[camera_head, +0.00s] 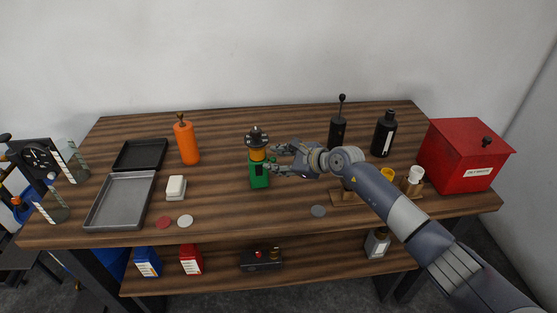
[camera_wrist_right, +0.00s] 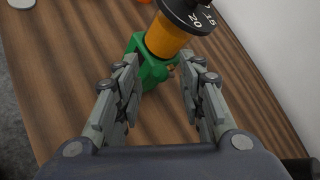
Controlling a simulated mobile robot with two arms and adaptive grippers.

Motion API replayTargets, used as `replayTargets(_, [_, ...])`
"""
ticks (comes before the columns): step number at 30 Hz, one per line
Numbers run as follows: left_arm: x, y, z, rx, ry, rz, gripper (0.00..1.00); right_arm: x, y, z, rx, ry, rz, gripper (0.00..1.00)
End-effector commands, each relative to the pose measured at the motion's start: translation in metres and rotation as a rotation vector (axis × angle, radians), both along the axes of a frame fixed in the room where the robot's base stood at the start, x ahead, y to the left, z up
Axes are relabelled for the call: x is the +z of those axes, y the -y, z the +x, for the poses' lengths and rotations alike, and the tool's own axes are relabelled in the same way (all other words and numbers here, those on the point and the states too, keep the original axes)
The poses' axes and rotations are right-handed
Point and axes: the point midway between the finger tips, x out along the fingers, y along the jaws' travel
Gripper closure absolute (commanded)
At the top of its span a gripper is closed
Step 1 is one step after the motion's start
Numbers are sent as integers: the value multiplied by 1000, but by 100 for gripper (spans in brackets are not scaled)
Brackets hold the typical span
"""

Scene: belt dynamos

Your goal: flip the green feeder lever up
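The green feeder (camera_head: 259,176) stands upright near the middle of the table, with a green base, an amber cylinder and a black numbered dial on top. In the right wrist view the feeder's green base (camera_wrist_right: 155,72) lies just beyond and between the fingertips, and a small brass-coloured part shows on its side. I cannot make out the lever or its position. My right gripper (camera_head: 271,159) is beside the feeder's right side, open and empty, its two fingers (camera_wrist_right: 161,75) spread apart. I cannot tell whether a finger touches the feeder. My left gripper is not in view.
An orange bottle (camera_head: 187,143) stands behind left of the feeder. A white block (camera_head: 176,187) and grey tray (camera_head: 121,202) lie left. The table front below the feeder is clear.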

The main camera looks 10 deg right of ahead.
Motion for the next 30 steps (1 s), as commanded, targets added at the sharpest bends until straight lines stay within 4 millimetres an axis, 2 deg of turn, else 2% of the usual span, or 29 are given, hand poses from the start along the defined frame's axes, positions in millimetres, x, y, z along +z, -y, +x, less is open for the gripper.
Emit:
replayTargets(5, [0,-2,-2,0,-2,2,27,1,1,-1,0,1,-1,64])
replayTargets(10, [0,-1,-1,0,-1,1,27,7,11,-10,-1,1,-1,64])
replayTargets(24, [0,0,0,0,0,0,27,45,56,-61,0,1,-3,64])
replayTargets(30, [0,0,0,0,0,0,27,55,69,-74,0,0,-1,64])
